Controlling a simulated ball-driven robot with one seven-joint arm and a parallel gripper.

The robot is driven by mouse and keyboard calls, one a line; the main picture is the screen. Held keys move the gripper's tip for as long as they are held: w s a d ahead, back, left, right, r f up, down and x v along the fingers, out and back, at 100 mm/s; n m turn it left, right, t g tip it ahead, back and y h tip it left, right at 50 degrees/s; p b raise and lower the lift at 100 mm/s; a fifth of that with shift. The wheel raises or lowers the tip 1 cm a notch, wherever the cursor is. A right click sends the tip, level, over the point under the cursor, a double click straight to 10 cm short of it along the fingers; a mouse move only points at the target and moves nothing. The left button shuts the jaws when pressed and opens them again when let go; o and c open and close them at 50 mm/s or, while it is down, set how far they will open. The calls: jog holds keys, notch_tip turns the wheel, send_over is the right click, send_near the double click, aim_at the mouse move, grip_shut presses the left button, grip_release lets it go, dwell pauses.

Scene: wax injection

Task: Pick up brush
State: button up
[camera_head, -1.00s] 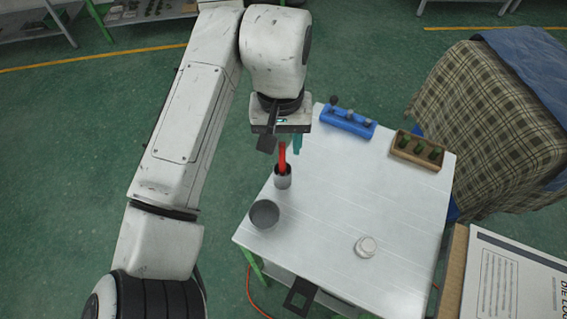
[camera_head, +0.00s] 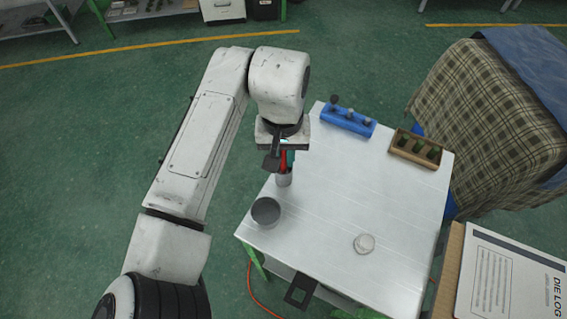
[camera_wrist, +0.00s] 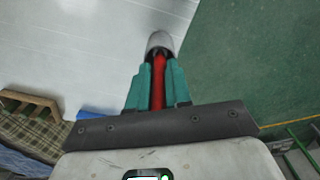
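The brush shows as a red handle (camera_head: 284,163) standing in a small grey cup (camera_head: 284,180) at the left side of the white table. My gripper (camera_wrist: 158,75) is over the cup, pointing down. In the wrist view its two teal fingers lie on either side of the red handle (camera_wrist: 158,88), very close to it. I cannot tell whether they press on it. The handle's lower end is hidden in the cup (camera_wrist: 160,42).
A grey bowl (camera_head: 266,211) stands just in front of the cup on the table (camera_head: 330,200). A blue rack (camera_head: 346,121) and a wooden rack (camera_head: 415,150) stand at the back. The table's middle is clear.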

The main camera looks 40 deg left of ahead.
grip_shut()
jog(key=shift+r, duration=0.1)
